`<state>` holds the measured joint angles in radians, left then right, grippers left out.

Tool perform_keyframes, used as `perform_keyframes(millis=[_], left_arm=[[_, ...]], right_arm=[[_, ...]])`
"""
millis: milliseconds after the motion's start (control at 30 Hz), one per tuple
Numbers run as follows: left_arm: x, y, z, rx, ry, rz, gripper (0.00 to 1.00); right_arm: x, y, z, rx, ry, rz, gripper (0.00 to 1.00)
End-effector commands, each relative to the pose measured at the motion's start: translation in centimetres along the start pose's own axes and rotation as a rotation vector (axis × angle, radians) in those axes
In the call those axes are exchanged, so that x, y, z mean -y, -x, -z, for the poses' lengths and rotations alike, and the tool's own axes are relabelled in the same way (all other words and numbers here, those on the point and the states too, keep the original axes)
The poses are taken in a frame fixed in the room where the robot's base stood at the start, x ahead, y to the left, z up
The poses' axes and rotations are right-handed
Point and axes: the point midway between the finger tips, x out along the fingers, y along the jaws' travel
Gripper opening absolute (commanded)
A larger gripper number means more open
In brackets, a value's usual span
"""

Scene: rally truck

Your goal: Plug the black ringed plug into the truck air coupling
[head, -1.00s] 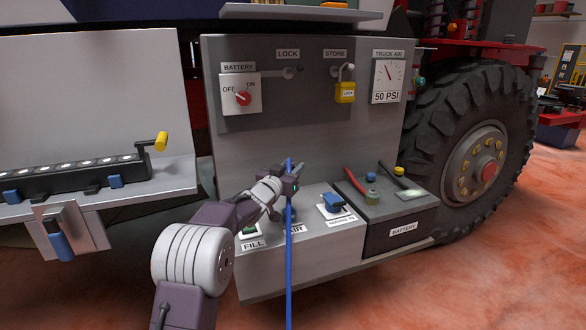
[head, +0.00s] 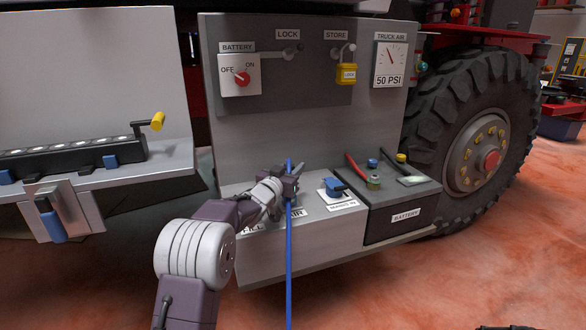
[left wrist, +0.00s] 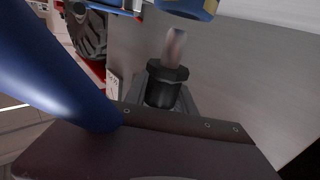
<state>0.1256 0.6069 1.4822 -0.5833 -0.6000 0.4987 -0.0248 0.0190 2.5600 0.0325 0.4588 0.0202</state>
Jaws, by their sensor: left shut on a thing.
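My left gripper (head: 292,184) is in front of the truck's lower ledge, above the AIR label. In the left wrist view, the black ringed plug (left wrist: 163,86) sits at the jaws, its metal tip (left wrist: 175,46) pointing away from the gripper. The jaws are shut on it. In the head view the gripper hides the plug. A teal fitting (head: 420,68) beside the TRUCK AIR gauge (head: 390,62) may be the air coupling. The plug is apart from it. A blue and gold round part (left wrist: 192,8) shows beyond the tip in the wrist view; I cannot tell what it is.
A blue hose (head: 289,260) hangs below the gripper and crosses the wrist view (left wrist: 50,70). The battery box (head: 400,228) with cables and caps stands right of the gripper. A blue switch (head: 335,187) sits between. The large wheel (head: 480,150) is at the right.

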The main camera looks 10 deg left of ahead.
Motion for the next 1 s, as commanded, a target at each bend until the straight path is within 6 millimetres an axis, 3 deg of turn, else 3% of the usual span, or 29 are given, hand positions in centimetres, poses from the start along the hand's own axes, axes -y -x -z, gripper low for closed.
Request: perform_keyframes(millis=[1000], left_arm=[[-0.01, 0.02, 0.04, 0.001, 0.0, 0.0, 0.0]], right_arm=[[0.01, 0.68, 0.07, 0.0, 0.0, 0.0, 0.36]])
